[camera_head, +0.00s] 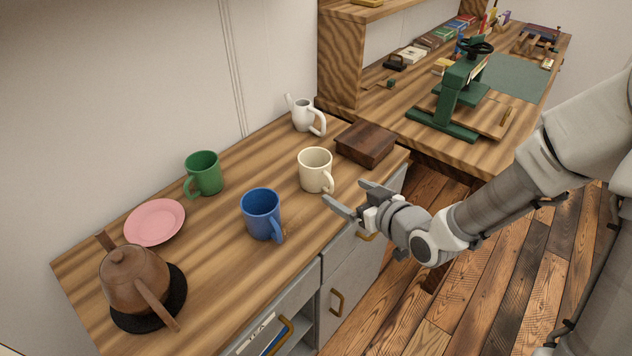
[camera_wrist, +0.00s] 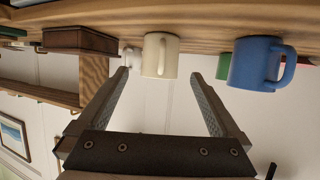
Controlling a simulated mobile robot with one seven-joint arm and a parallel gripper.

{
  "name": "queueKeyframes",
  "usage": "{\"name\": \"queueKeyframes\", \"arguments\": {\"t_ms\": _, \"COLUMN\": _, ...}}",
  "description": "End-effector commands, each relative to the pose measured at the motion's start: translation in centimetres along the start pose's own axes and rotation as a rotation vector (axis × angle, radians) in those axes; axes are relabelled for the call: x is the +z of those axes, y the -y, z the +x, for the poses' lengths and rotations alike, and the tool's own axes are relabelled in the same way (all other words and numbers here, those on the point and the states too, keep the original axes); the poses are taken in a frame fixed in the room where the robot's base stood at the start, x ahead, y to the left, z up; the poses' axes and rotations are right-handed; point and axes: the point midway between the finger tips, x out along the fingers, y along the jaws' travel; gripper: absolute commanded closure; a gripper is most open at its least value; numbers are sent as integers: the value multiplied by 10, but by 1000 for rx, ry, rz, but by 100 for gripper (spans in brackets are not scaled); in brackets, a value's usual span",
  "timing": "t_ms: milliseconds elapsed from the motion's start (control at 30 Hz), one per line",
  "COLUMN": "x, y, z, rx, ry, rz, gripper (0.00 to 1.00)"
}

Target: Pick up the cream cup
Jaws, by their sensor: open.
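The cream cup (camera_head: 315,169) stands upright on the wooden counter (camera_head: 290,221), with its handle towards the front right. In the wrist view the cream cup (camera_wrist: 160,55) shows upside down, ahead of the fingers and roughly between their lines. My gripper (camera_head: 350,198) is open and empty, just to the front right of the cream cup and apart from it. In the wrist view both fingers of my gripper (camera_wrist: 163,82) are spread wide.
A blue mug (camera_head: 261,214) stands left of the cream cup, and a green mug (camera_head: 204,173) is farther back. A white pitcher (camera_head: 303,115) and a dark wooden box (camera_head: 366,143) stand behind it. A pink plate (camera_head: 155,222) and a brown teapot (camera_head: 132,279) are at the left.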

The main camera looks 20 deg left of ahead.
Motion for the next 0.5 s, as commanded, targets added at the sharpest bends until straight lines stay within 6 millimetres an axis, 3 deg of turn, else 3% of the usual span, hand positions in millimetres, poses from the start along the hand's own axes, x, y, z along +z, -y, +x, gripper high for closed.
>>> {"name": "queueKeyframes", "arguments": {"t_ms": 100, "x": 2, "y": 2, "z": 30, "rx": -7, "ry": -1, "rz": 2, "gripper": 0}}
{"name": "queueKeyframes", "arguments": {"t_ms": 300, "x": 1, "y": 2, "z": 69, "rx": -5, "ry": 0, "rz": 2, "gripper": 0}}
{"name": "queueKeyframes", "arguments": {"t_ms": 500, "x": 0, "y": 2, "z": 86, "rx": -3, "ry": 1, "rz": 2, "gripper": 0}}
